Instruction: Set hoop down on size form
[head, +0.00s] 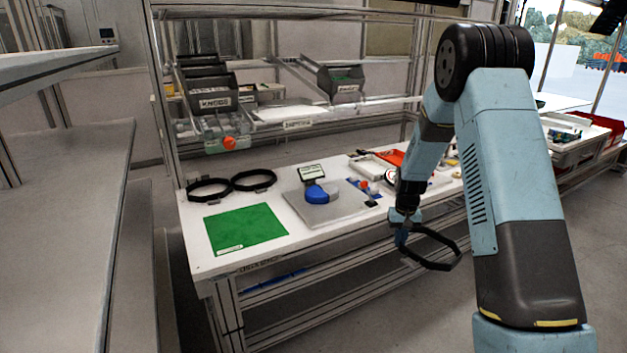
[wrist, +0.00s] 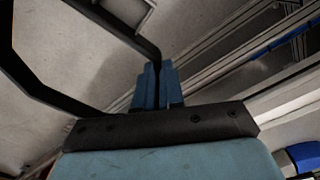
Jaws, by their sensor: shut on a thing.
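My gripper (head: 402,238) is shut on a black hoop (head: 432,266) and holds it in front of the bench's front edge, out over the floor. In the wrist view the blue fingertips (wrist: 154,75) pinch the band of the hoop (wrist: 112,24), which reaches out to the left and is cut off by the frame. The size form appears to be the blue rounded block (head: 316,194) on a grey board (head: 341,212), with nothing around it. It stands on the bench to the left of my gripper, well apart from the hoop.
Two more black hoops (head: 209,190) lie at the bench's back left, behind a green mat (head: 262,236). A small sign (head: 312,172) stands behind the blue block. A blue strip with small parts (head: 364,188) and trays (head: 375,167) lie to its right. A shelf with bins (head: 212,101) overhangs the back.

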